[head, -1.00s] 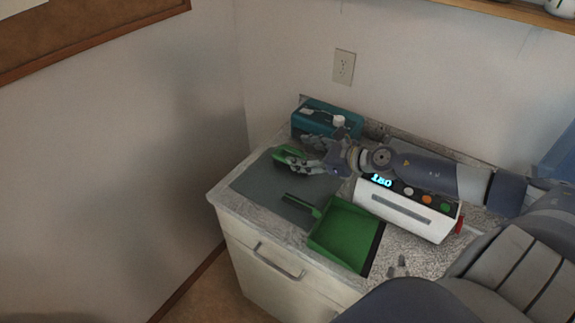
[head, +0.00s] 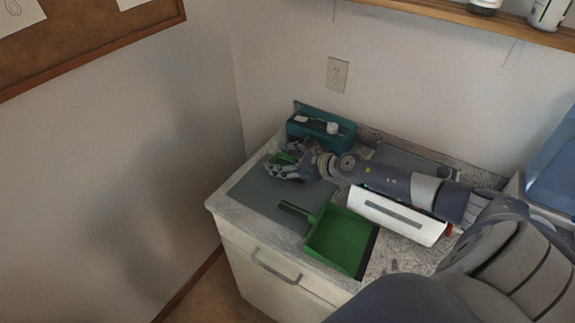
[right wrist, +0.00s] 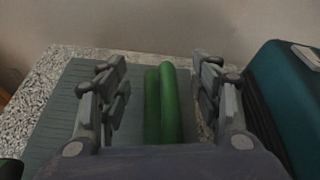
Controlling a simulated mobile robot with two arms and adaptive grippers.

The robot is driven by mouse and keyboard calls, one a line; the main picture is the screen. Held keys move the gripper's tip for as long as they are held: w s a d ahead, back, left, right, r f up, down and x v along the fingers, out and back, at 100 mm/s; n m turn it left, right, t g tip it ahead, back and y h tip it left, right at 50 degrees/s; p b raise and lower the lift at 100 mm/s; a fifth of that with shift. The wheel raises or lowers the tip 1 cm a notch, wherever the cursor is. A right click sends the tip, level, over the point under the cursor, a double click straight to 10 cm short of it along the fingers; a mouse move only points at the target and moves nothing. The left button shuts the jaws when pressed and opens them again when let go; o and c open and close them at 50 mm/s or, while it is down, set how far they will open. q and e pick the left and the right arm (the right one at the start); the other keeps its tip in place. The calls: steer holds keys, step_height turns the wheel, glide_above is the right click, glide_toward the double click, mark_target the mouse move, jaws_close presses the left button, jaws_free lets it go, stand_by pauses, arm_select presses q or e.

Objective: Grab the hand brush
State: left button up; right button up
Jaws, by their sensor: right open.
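The green hand brush (head: 284,157) lies on the grey mat (head: 262,196) at the back left of the counter, mostly hidden by my right gripper (head: 283,169) in the head view. In the right wrist view the green brush (right wrist: 168,105) runs lengthwise between the two spread fingers of my right gripper (right wrist: 160,92). The fingers are open, with a visible gap on each side of the brush. My left gripper is not in view.
A green dustpan (head: 342,238) lies at the counter's front, its handle over the mat. A teal box (head: 322,133) stands behind the gripper, close on the right in the wrist view (right wrist: 292,85). A white device (head: 395,216) sits under my right arm.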

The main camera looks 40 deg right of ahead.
steer(key=shift+x, duration=0.9)
steer(key=shift+s+d+f, duration=0.1)
steer(key=c, duration=1.2)
